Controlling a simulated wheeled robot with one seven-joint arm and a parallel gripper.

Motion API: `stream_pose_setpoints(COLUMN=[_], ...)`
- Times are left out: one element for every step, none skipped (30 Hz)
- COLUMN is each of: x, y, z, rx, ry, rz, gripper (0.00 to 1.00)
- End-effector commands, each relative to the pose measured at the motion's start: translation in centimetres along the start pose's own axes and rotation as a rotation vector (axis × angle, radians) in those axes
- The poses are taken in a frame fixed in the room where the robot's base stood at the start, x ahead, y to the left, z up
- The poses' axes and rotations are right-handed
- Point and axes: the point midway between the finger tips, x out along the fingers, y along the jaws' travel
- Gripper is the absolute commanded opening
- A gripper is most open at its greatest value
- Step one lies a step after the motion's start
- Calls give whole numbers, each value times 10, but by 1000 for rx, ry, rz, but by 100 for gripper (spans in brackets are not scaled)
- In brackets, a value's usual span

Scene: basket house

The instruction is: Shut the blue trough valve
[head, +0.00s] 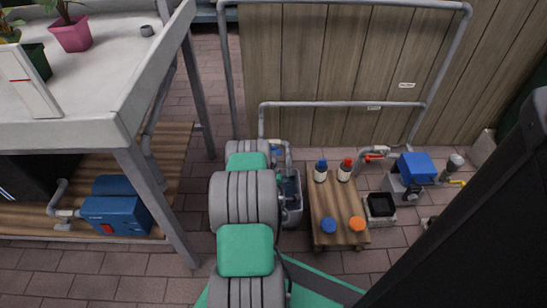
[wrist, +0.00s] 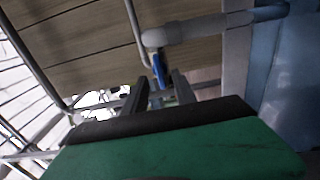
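In the wrist view a blue valve handle (wrist: 160,68) hangs below a pale pipe fitting (wrist: 185,30). My gripper (wrist: 160,78) is open, its two dark fingers apart. In the picture the handle lies between the fingertips; I cannot tell whether it is truly between them or a little beyond, and no contact shows. In the head view my arm hides most of the gripper. The grey trough (head: 297,214) stands just right of my arm, with a pipe (head: 288,152) above it. The blue handle is not clear there.
A low wooden table (head: 341,225) with two bottles and blue and orange round pieces stands right of the trough. A red-handled valve (head: 373,157) and a blue-topped device (head: 417,167) are farther right. A tall white bench (head: 100,115) is left. A wooden wall (head: 330,70) stands behind.

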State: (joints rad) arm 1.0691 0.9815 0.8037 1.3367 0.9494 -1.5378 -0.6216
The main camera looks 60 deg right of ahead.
Motion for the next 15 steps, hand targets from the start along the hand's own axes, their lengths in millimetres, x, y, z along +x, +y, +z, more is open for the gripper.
stream_pose_setpoints(x=[5, 7, 10, 12, 15, 18, 20, 22, 24, 26, 27, 29, 30, 31, 32], y=[-2, -2, -2, -2, -2, -2, -2, -2, -2, -2, -2, -2, -2, -1, -1], z=[0, 0, 0, 1, 1, 1, 1, 1, 2, 2, 2, 2, 2, 2, 2], rx=[-2, -1, 0, -1, -2, -1, 0, -1, -2, -1, 0, 0, -1, -1, -1], ry=[0, -1, -1, -2, -2, -2, -3, -3, -3, -3, -3, -3, -4, -4, -4], rz=[-1, -1, -2, -3, -2, -3, -2, -3, -4, -3, -4, -3, -3, -2, -2], gripper=[33, 33, 33, 33, 33, 33, 33, 33, 33, 33, 33, 33, 33, 33, 33])
